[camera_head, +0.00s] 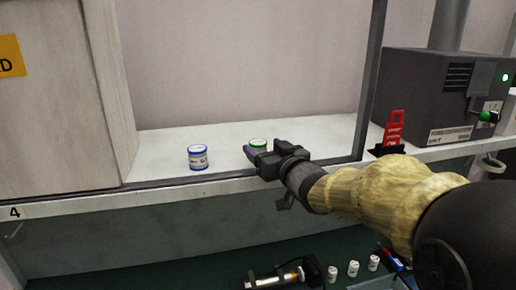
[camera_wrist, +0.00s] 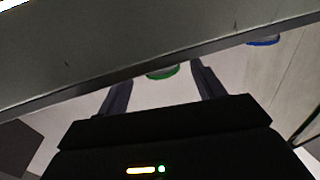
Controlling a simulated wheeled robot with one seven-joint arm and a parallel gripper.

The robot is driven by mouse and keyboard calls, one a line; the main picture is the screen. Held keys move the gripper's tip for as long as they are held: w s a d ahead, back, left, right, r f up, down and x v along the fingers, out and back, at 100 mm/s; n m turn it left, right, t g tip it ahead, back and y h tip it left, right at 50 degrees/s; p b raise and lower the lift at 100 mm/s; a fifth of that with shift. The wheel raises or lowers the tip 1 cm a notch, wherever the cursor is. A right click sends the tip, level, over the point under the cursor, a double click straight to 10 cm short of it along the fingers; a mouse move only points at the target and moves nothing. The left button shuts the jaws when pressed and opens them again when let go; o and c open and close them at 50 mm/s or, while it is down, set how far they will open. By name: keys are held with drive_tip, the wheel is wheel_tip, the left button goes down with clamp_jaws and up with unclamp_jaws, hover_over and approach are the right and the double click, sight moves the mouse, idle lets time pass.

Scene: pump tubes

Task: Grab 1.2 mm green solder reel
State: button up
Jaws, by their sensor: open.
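The green-rimmed solder reel (camera_head: 257,142) stands on the shelf behind my gripper, which hides most of it in the head view. Its green edge (camera_wrist: 162,73) shows between my two fingers in the wrist view, partly cut off by the shelf edge. My gripper (camera_head: 254,155) is open and empty at the shelf's front edge, close to the reel. Whether a finger touches the reel I cannot tell. The 1.2 mm marking is not readable. A blue-rimmed reel (camera_head: 198,158) stands upright to the left, and its blue edge (camera_wrist: 263,42) shows at the upper right in the wrist view.
The shelf (camera_head: 160,178) has a raised front edge and a frame post (camera_head: 370,85) on the right. A cabinet (camera_head: 60,100) bounds the left. A dark box device (camera_head: 425,95) and red tag (camera_head: 394,128) stand right. Small white reels (camera_head: 353,268) lie below.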

sight(258, 142)
drive_tip(key=shift+p+x, duration=0.85)
drive_tip(key=shift+x, duration=1.15)
drive_tip(key=shift+s+a+r, duration=0.1)
drive_tip(key=c, duration=1.2)
drive_tip(key=shift+r, duration=0.15)
drive_tip(key=shift+c, duration=0.2)
wheel_tip(258, 142, up, 10)
drive_tip(key=shift+f, duration=0.1)
